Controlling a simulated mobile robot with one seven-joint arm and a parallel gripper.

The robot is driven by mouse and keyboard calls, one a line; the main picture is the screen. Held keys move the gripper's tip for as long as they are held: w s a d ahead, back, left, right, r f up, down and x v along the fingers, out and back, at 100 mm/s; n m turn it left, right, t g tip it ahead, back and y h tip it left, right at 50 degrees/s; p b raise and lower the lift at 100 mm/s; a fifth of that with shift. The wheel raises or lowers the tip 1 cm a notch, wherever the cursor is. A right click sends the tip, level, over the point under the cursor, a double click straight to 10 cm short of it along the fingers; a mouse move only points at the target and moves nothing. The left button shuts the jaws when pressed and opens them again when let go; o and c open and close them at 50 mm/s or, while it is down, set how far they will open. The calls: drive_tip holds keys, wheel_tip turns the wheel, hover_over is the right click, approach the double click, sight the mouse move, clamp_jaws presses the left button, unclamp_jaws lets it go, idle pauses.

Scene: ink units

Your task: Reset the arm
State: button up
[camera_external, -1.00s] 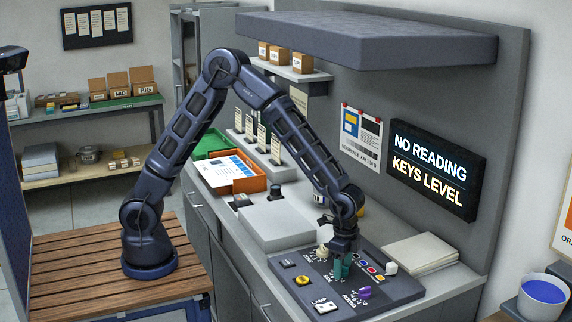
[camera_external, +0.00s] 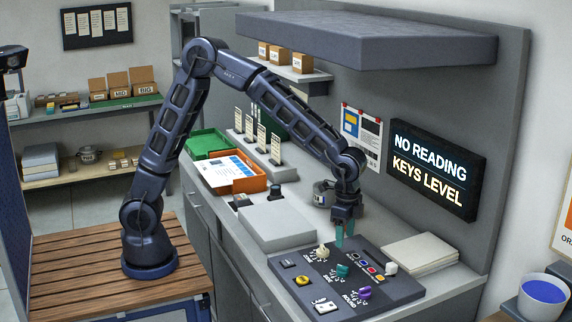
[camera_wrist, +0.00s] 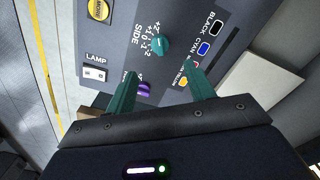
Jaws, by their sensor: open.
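My arm (camera_external: 180,120) stands on the wooden-slatted base and reaches over the bench to the right. My gripper (camera_external: 343,238) hangs above the back of the dark control panel (camera_external: 400,292), apart from it. In the wrist view my gripper (camera_wrist: 163,85) shows two green fingers spread wide with nothing held between them. The teal knob (camera_wrist: 161,44) on the panel lies beyond the fingertips. The teal knob also shows in the external view (camera_external: 342,270), free of the gripper.
The panel carries a purple knob (camera_external: 365,293), a cream knob (camera_external: 322,251), a yellow button (camera_external: 302,281) and a lamp switch (camera_external: 325,306). A lit sign (camera_external: 432,170) reads "NO READING KEYS LEVEL". A grey shelf (camera_external: 370,40) overhangs the bench. An orange tray (camera_external: 250,184) stands left.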

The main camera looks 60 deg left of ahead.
idle(0.4)
drive_tip(key=s+a+r+n+t, duration=0.1)
drive_tip(key=s+a+r+n, duration=0.15)
drive_tip(key=a+r, duration=0.45)
drive_tip(key=s+a+r+n+t, duration=0.1)
drive_tip(key=s+a+r, duration=0.15)
drive_tip(key=a, duration=0.75)
drive_tip(key=s+a+r+n, duration=0.2)
drive_tip(key=s+a+r, duration=0.15)
drive_tip(key=a, duration=0.55)
drive_tip(key=s+a+r+n+t, duration=0.2)
drive_tip(key=s+a+n, duration=0.3)
drive_tip(key=s+a, duration=1.1)
drive_tip(key=shift+s+a+n+t, duration=0.3)
drive_tip(key=shift+s+n, duration=0.05)
drive_tip(key=shift+s, duration=0.45)
drive_tip(key=shift+w, duration=0.1)
idle(0.6)
